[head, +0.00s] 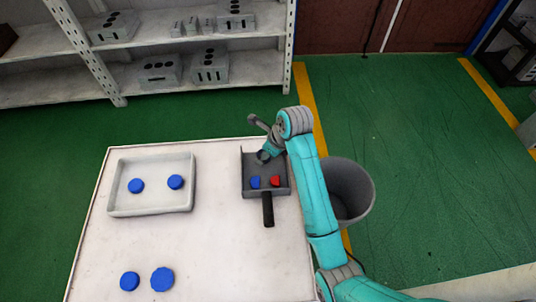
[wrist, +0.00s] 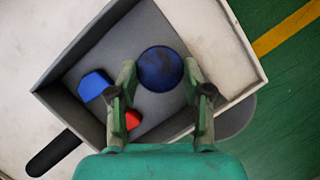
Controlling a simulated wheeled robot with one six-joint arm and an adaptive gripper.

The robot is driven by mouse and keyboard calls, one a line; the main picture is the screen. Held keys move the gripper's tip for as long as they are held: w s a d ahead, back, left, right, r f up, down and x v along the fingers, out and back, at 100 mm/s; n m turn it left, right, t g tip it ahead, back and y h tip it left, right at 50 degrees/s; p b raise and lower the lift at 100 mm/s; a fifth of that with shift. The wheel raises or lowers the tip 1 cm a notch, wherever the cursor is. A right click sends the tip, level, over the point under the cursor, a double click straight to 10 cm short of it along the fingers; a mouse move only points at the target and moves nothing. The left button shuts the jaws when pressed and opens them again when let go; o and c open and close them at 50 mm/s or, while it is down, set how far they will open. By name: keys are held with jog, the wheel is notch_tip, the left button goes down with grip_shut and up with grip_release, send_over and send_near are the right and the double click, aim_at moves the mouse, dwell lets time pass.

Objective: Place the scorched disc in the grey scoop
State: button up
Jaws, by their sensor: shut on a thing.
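The grey scoop (head: 247,172) lies on the white table with its dark handle (head: 268,210) toward the front. In the wrist view the scoop's wall (wrist: 228,45) surrounds the fingers. A dark blue disc with blackened, mottled patches, the scorched disc (wrist: 160,68), sits between the two fingertips. My gripper (wrist: 159,74) is shut on it, over the scoop's inside. I cannot tell whether the disc touches the scoop floor. A blue piece (wrist: 95,86) and a red piece (wrist: 133,120) also lie in the scoop, the red partly hidden by a finger.
A white tray (head: 151,211) with two blue discs stands at the left of the table. Two more blue discs (head: 130,281) (head: 162,279) lie near the front. A grey bin (head: 356,186) stands right of the table, partly behind my arm. Shelves with grey blocks stand behind.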

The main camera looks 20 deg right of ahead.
jog(key=shift+f, duration=0.8)
jog(key=shift+f, duration=0.2)
jog(key=o, duration=1.1)
jog(key=shift+r, duration=0.1)
